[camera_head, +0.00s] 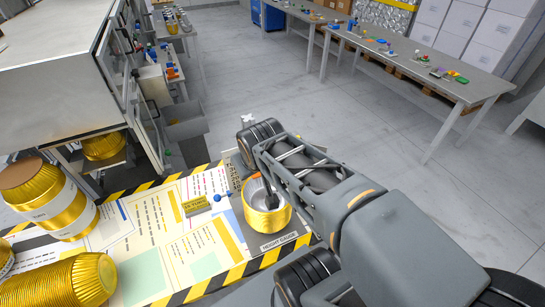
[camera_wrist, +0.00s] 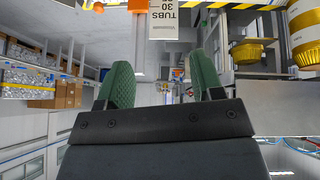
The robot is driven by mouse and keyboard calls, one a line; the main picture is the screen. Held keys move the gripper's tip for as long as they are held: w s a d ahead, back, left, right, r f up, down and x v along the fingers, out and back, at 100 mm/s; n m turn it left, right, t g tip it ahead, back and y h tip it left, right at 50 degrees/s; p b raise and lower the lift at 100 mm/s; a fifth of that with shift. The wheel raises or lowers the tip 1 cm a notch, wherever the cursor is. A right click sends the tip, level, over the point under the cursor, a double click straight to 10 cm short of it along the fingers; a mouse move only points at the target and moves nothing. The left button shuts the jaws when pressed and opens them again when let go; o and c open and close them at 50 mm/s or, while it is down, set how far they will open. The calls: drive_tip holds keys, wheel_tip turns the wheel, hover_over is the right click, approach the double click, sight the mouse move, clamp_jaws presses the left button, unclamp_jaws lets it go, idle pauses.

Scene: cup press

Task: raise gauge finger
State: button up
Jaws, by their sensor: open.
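The height gauge (camera_head: 278,242) stands at the right end of the striped work mat in the head view, marked by its label. A gold foil cup (camera_head: 268,222) with a pale inside sits on it. A slim dark part (camera_head: 268,190) reaches down into the cup; I cannot tell whether it is the gauge finger. My arm covers the area just right of the cup. My gripper (camera_wrist: 162,80) shows in the wrist view with two green-padded fingers apart and nothing between them. The gauge finger is not clearly visible in the wrist view.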

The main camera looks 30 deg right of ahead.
drive_tip(key=w+d+f+n+t+h+b, duration=0.2)
drive_tip(key=w+d+f+t+b, duration=0.1)
drive_tip(key=w+d+f+b, duration=0.4)
drive_tip(key=w+d+f+n+t+h+b, duration=0.2)
drive_tip(key=w+d+f+t+b, duration=0.25)
drive_tip(key=d, duration=0.55)
drive_tip(key=s+d+f+n+t+y+b, duration=0.2)
drive_tip(key=d+f+n+t+y+b, duration=0.35)
drive_tip(key=f+b, duration=0.8)
drive_tip(key=w+d+f+n+g+p, duration=0.1)
drive_tip(key=w+n, duration=0.1)
drive_tip(key=w, duration=1)
drive_tip(key=shift+w+f+y, duration=0.2)
drive_tip(key=shift+w+y, duration=0.15)
drive_tip(key=shift+y, duration=0.1)
drive_tip(key=shift+d, duration=0.1)
drive_tip(key=shift+c, duration=0.4)
